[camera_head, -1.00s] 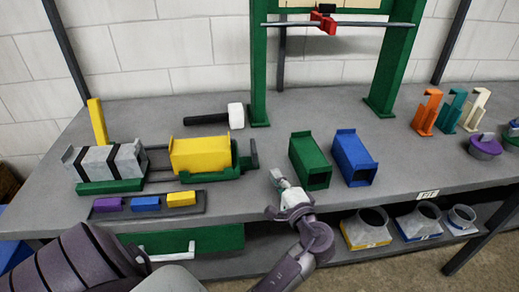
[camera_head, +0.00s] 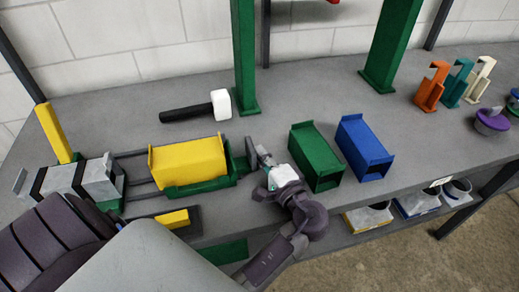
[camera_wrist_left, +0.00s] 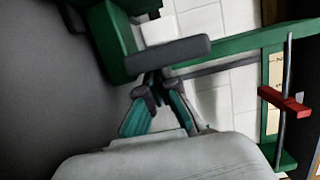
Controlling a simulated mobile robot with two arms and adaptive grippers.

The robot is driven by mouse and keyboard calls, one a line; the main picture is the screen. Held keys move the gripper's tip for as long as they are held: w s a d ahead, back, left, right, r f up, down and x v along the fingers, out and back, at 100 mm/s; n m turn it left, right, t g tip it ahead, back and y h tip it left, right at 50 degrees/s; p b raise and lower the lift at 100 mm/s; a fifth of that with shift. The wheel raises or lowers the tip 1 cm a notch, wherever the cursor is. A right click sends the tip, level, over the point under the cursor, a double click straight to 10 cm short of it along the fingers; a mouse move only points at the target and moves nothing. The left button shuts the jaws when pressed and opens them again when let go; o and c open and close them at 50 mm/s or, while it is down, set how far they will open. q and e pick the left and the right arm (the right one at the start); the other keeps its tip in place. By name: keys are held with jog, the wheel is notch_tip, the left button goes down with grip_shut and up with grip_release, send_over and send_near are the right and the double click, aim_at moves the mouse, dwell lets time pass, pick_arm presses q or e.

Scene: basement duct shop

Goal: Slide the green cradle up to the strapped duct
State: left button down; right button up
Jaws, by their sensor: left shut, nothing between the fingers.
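The green cradle (camera_head: 213,184) carries a yellow duct (camera_head: 187,158) on dark rails (camera_head: 137,174). The strapped duct (camera_head: 96,180), grey with black bands, lies to its left, with a gap of rail between them. My left gripper (camera_head: 259,156) is shut and empty, close by the dark piece at the cradle's right end; I cannot tell whether they touch. In the left wrist view, its teal fingers (camera_wrist_left: 158,88) point at a dark bar (camera_wrist_left: 170,58) in front of a green part (camera_wrist_left: 112,42). My right gripper is not in view.
A green duct (camera_head: 316,158) and a blue duct (camera_head: 362,148) stand just right of my left gripper. A mallet (camera_head: 200,107) lies behind the cradle. A tray with a yellow block (camera_head: 173,218) is in front. A green frame (camera_head: 243,60) rises behind.

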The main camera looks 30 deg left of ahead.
pick_arm(q)
jog(key=shift+d+r, duration=0.1)
jog(key=shift+d, duration=0.05)
jog(key=shift+s, duration=0.1)
jog(key=s+a+p, duration=0.1)
jog(key=s+a, duration=0.2)
jog(key=s+a+p, duration=0.1)
jog(key=s+a, duration=0.2)
jog(key=s, duration=0.1)
jog(key=shift+s+a, duration=0.1)
jog(key=shift+a, duration=0.05)
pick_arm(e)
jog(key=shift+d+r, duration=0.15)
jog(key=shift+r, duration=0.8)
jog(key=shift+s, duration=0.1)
